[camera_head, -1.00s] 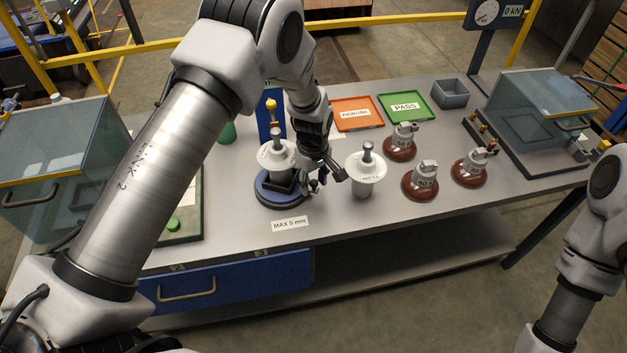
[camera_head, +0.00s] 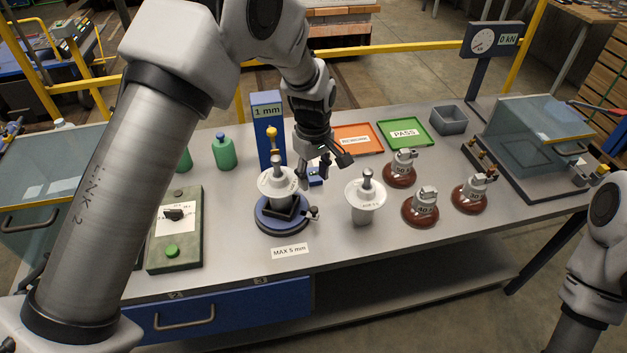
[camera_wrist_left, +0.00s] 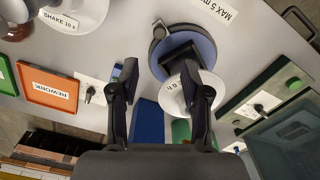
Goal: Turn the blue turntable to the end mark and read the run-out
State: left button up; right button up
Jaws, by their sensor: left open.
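The blue turntable (camera_head: 268,224) carries a white insulator (camera_head: 277,184) standing upright on a black block. A small dark handle (camera_head: 313,213) sticks out at the turntable's right rim. The blue gauge post (camera_head: 265,108) behind it reads "1 mm", with a yellow-topped part in front. My left gripper (camera_head: 323,172) is open and empty, behind and right of the turntable, apart from the handle. In the left wrist view, its spread fingers (camera_wrist_left: 160,98) show with the turntable (camera_wrist_left: 205,48) beyond; one finger overlaps the insulator in the picture. I cannot make out an end mark. My right gripper is out of view.
A "MAX 5 mm" label (camera_head: 290,251) lies in front. A second white insulator (camera_head: 365,195) stands close on the right, with several brown insulators beyond. A control box (camera_head: 174,246) and green bottle (camera_head: 224,153) are left. Orange (camera_head: 358,139) and green trays (camera_head: 405,132) lie behind.

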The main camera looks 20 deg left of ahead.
aim_at(314, 208)
pick_arm(q)
jog(key=f+p, duration=0.1)
jog(key=p, duration=0.5)
jog(key=shift+d+f, duration=0.1)
jog(key=shift+f, duration=0.3)
notch_tip(314, 208, down, 10)
jog(key=shift+f+p, duration=0.1)
jog(key=shift+p, duration=1.05)
grip_shut()
